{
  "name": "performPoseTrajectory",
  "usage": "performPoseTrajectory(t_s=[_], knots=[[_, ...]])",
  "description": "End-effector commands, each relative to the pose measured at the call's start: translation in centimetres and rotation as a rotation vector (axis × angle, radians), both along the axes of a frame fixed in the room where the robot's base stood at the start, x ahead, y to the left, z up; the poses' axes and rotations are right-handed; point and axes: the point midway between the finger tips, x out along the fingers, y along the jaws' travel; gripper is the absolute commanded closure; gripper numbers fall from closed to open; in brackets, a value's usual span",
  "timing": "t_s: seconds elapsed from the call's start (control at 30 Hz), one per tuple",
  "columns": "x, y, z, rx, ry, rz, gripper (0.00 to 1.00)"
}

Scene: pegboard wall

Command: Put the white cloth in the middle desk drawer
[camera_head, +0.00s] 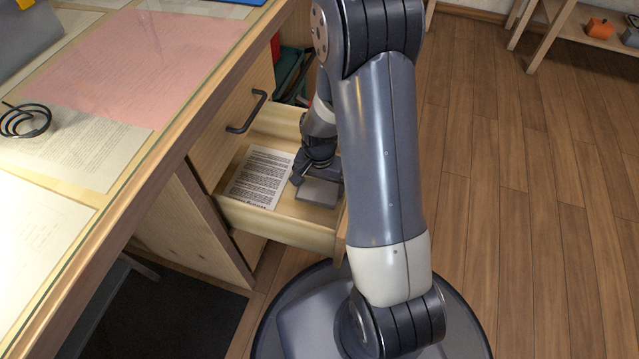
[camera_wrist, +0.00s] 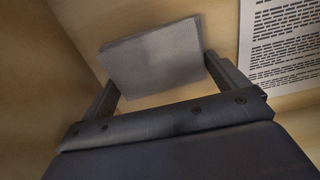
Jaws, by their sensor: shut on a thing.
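The white cloth (camera_head: 318,193) looks like a flat, folded grey-white rectangle. It is inside the open desk drawer (camera_head: 282,229), at the drawer's right part in the head view. My gripper (camera_head: 318,181) reaches down into this drawer and is shut on the cloth. In the wrist view the cloth (camera_wrist: 152,57) spans between my two fingers (camera_wrist: 162,75), low over the pale drawer floor. I cannot tell whether the cloth touches the floor. My arm hides the drawer's right end.
A printed sheet (camera_head: 262,177) lies in the drawer beside the cloth. A closed drawer front with a dark handle (camera_head: 247,112) is above. The desk top (camera_head: 150,150) holds papers and a black coil (camera_head: 25,120). Wood floor (camera_head: 530,220) is clear at right.

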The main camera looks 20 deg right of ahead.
Motion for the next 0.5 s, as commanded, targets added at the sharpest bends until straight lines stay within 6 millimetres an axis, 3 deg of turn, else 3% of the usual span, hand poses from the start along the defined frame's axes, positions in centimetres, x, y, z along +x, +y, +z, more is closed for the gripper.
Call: performPoseTrajectory(t_s=[0.17,0.2,0.27,0.5], knots=[[-0.01,0.01,-0.38,0.000,0.000,0.000,0.28],[0.00,0.00,-0.33,0.000,0.000,0.000,0.05],[0.00,0.00,-0.28,0.000,0.000,0.000,0.00],[-0.01,0.00,-0.19,0.001,0.001,0.000,0.00]])
